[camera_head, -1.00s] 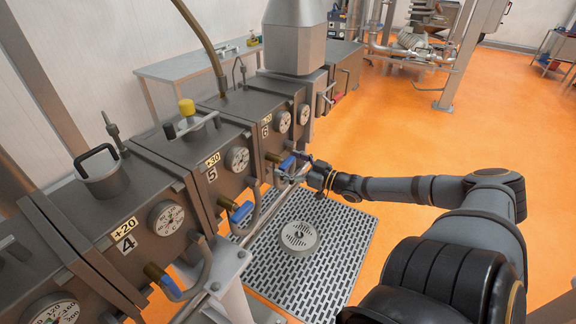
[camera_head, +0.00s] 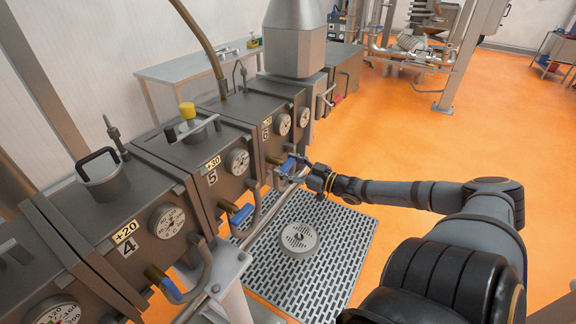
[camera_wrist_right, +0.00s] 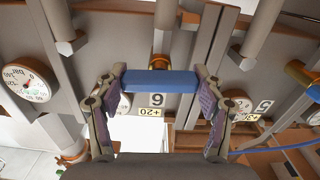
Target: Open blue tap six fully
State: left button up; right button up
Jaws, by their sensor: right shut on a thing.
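The blue tap six (camera_head: 288,164) is on the front of the box labelled 6, below its gauges. My right gripper (camera_head: 297,170) reaches it from the right and is shut on its blue handle. In the right wrist view the handle (camera_wrist_right: 160,82) lies crosswise between the two fingers of the gripper (camera_wrist_right: 158,95), with the brass valve stem behind it. How far the tap is turned is hard to tell. My left gripper is not in view.
Blue tap five (camera_head: 241,214) and blue tap four (camera_head: 171,289) are on the boxes nearer the camera. Orange floor to the right is open.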

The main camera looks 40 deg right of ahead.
jog(key=n+p, duration=0.3)
jog(key=n, duration=0.2)
jog(key=shift+r, duration=0.1)
jog(key=n+p, duration=0.2)
jog(key=n, duration=0.2)
jog(key=shift+p, duration=0.35)
jog(key=n+p, duration=0.2)
jog(key=n, duration=0.2)
jog(key=shift+a+n, duration=0.1)
jog(key=shift+n, duration=0.3)
jog(key=shift+f+n+p, duration=0.25)
jog(key=shift+n+p, duration=0.65)
jog(key=shift+n, duration=0.8)
jog(key=o, duration=1.2)
jog(key=shift+c, duration=0.2)
jog(key=shift+s, duration=0.15)
